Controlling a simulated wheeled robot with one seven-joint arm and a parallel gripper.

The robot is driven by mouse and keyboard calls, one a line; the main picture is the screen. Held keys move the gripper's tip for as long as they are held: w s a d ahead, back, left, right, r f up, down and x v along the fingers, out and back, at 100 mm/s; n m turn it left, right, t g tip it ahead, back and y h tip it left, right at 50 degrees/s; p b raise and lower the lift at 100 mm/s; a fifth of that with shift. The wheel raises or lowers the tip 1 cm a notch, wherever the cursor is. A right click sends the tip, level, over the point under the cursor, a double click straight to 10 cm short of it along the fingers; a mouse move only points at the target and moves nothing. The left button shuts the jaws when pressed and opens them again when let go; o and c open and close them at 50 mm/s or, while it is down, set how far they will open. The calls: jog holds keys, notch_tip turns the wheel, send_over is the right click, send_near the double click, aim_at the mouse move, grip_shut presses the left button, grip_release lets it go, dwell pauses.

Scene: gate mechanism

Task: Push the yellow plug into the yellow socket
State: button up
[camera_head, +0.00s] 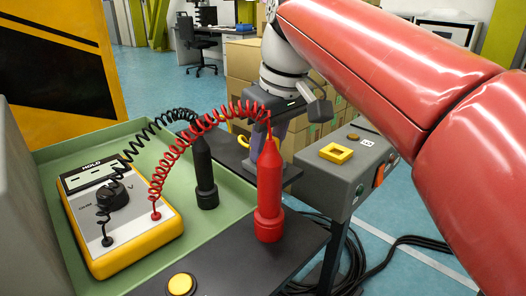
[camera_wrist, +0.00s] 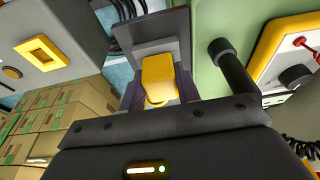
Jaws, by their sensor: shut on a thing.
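The yellow plug (camera_wrist: 158,72) sits between the two dark fingers of my gripper (camera_wrist: 159,88) in the wrist view, and the gripper is shut on it. The yellow socket (camera_head: 336,153) is a square yellow frame with a dark opening on top of a grey box. It also shows in the wrist view (camera_wrist: 38,52), at the upper left, clearly apart from the plug.
The grey box (camera_head: 345,182) also carries a red-orange switch (camera_head: 379,176). A red probe (camera_head: 269,195) and a black probe (camera_head: 205,175) stand upright beside a yellow multimeter (camera_head: 122,218), with coiled leads crossing near my gripper. Cardboard boxes (camera_head: 240,62) are stacked behind.

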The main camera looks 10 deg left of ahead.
aim_at(272, 138)
jog(key=shift+r+p, duration=0.3)
jog(key=shift+r+p, duration=2.25)
jog(key=shift+p, duration=0.1)
jog(key=shift+w+d+r, duration=0.1)
jog(key=shift+w+d, duration=0.2)
jog(key=w+d+r+p, duration=0.1)
jog(key=w+d+r, duration=0.2)
jog(key=w+d, duration=0.3)
jog(key=shift+w+d+f+b, duration=0.2)
jog(key=shift+w+d+f, duration=0.9)
jog(key=shift+d+f, duration=0.3)
jog(key=shift+w+d+f+b, duration=0.2)
jog(key=shift+w+d+f, duration=0.9)
jog(key=shift+d+f, duration=0.3)
jog(key=shift+w+d+f+b, duration=0.2)
jog(key=shift+w+d+f, duration=1)
jog(key=shift+f, duration=0.35)
jog(key=shift+s+f, duration=0.15)
